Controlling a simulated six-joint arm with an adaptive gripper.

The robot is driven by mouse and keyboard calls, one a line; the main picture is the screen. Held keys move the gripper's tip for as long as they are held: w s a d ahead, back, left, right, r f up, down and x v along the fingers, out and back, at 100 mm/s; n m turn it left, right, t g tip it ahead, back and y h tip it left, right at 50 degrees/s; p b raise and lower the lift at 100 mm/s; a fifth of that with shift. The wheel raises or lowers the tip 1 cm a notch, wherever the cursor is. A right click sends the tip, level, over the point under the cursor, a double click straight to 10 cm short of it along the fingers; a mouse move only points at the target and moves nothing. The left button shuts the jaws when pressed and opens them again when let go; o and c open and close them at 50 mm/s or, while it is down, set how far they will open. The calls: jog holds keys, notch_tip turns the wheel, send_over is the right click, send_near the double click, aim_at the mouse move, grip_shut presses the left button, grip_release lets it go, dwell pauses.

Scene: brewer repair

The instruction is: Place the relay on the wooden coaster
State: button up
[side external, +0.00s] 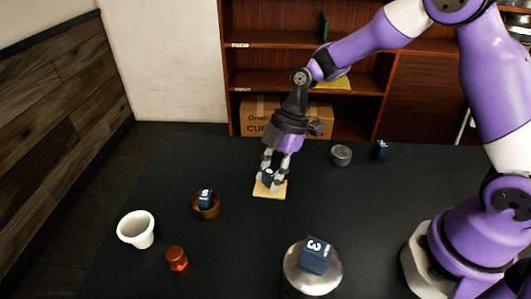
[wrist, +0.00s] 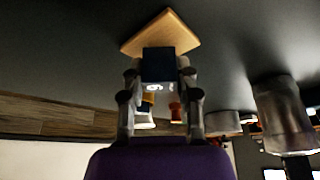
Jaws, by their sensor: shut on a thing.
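My gripper (side external: 272,171) is shut on a dark blue block, which I take as the relay (side external: 268,179). The wooden coaster (side external: 275,194), a pale square, lies on the black table under it. The relay is at the coaster's upper left part; I cannot tell whether it touches the wood. In the wrist view the relay (wrist: 158,62) sits between both fingers of my gripper (wrist: 160,76), with the coaster (wrist: 160,28) just beyond it. A white mark shows on the relay's near face.
Other blue blocks sit in a brown bowl (side external: 207,212), on a metal canister (side external: 300,279) and at the table's back right (side external: 382,150). A white cup (side external: 136,230), an orange-brown jar (side external: 177,259) and a grey round tin (side external: 341,155) stand apart. The table around the coaster is clear.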

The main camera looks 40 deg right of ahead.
jog(key=shift+f, duration=0.15)
jog(key=o, duration=1)
jog(key=shift+o, duration=0.2)
jog(key=v, duration=1.2)
jog(key=s+d+r+m+t+h, duration=0.2)
jog(key=s+m, duration=0.4)
jog(key=m, duration=0.3)
jog(key=s+d+r+m+t+h, duration=0.2)
jog(key=s+r+m+t, duration=0.1)
jog(key=s+m, duration=0.4)
jog(key=shift+d+m+t+h, duration=0.2)
jog(key=shift+m+t+h, duration=0.1)
jog(key=shift+m, duration=0.7)
